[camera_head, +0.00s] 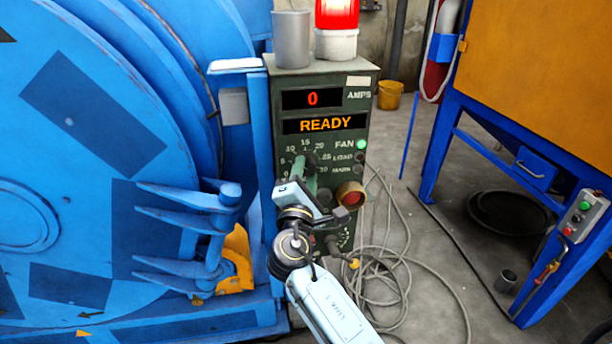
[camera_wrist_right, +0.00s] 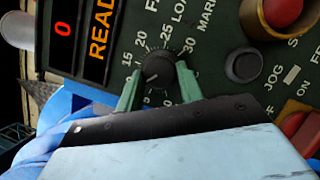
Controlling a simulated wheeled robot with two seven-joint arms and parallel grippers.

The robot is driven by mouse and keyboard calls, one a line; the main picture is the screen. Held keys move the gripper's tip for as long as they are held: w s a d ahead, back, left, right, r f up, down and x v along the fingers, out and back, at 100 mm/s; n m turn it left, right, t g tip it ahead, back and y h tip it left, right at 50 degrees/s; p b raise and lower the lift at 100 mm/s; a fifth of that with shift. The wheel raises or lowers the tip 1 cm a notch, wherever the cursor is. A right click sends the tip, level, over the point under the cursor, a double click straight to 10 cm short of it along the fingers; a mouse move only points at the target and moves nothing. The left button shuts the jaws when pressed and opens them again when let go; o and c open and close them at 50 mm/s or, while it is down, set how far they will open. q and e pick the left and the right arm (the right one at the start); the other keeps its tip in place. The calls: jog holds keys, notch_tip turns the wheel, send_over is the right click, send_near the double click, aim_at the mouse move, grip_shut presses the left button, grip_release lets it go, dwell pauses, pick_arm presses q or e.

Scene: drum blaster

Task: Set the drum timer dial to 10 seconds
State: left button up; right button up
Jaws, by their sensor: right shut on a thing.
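The timer dial (camera_wrist_right: 158,70) is a dark round knob on the green control panel, with numbers around it. In the head view the right gripper (camera_head: 306,167) reaches up to the panel and partly covers the dial. My left gripper is not in view.
The panel's display (camera_head: 324,124) reads READY, with 0 above it. A red button (camera_head: 351,196) and a black jog button (camera_wrist_right: 243,66) sit near the dial. The blue drum machine (camera_head: 120,120) stands left. Cables (camera_head: 395,275) lie on the floor to the right.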

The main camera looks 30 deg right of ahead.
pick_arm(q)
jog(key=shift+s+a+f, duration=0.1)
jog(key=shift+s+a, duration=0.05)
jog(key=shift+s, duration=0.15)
pick_arm(e)
jog(key=shift+m+g, duration=0.3)
jog(key=shift+m, duration=0.5)
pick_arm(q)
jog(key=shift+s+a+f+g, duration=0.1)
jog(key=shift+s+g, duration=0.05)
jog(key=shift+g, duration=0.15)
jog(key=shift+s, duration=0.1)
pick_arm(e)
jog(key=o, duration=1)
jog(key=shift+a, duration=0.1)
jog(key=shift+s+a, duration=0.15)
jog(key=shift+s, duration=0.1)
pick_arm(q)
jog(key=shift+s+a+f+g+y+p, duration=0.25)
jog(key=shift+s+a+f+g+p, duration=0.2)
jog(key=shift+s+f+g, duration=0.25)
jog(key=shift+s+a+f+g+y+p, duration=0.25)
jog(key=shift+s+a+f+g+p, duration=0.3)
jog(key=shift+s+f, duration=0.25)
pick_arm(e)
jog(key=shift+v, duration=6.35)
